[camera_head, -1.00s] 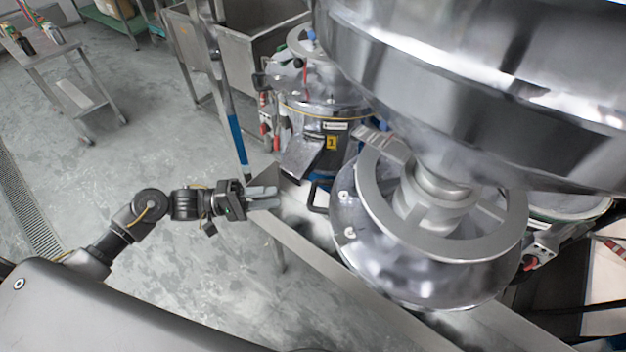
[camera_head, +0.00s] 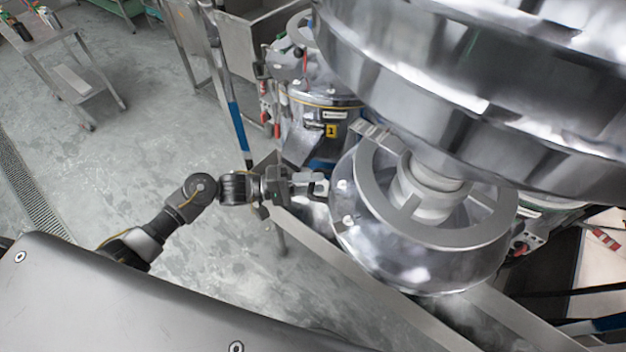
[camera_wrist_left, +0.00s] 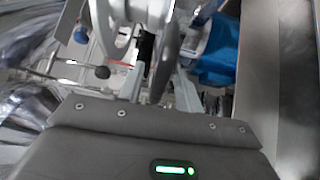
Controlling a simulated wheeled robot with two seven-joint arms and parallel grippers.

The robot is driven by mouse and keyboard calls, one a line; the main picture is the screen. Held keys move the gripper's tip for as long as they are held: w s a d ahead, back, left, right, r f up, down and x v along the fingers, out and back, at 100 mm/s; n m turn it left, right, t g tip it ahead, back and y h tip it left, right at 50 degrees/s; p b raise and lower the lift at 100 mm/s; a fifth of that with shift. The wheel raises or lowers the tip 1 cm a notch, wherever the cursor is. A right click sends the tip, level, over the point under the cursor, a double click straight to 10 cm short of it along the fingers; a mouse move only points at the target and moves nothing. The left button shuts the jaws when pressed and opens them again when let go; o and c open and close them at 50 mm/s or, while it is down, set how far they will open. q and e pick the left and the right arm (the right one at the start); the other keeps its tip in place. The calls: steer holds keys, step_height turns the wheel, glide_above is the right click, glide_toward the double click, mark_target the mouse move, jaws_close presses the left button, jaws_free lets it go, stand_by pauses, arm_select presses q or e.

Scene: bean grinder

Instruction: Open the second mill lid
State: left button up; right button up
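The near mill's round shiny lid (camera_head: 420,262) sits under a large steel hopper and looks closed. A dark loop handle sticks out at its left edge; it is now mostly hidden behind my fingers. My left gripper (camera_head: 312,184) is at that left edge, its pale fingers apart at the handle. In the left wrist view the fingertips (camera_wrist_left: 160,85) are spread, with a grey, rounded edge-on part between them. I cannot tell whether they touch it. My right gripper is not in view.
Another mill (camera_head: 318,108) with a yellow "1" label stands behind. The large steel hopper (camera_head: 470,90) overhangs the near lid. A steel beam (camera_head: 350,275) runs below the lid. A small cart (camera_head: 80,75) stands far left, with open floor between.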

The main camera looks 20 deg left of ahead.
arm_select(q)
steer(key=shift+c, duration=0.3)
jaws_close()
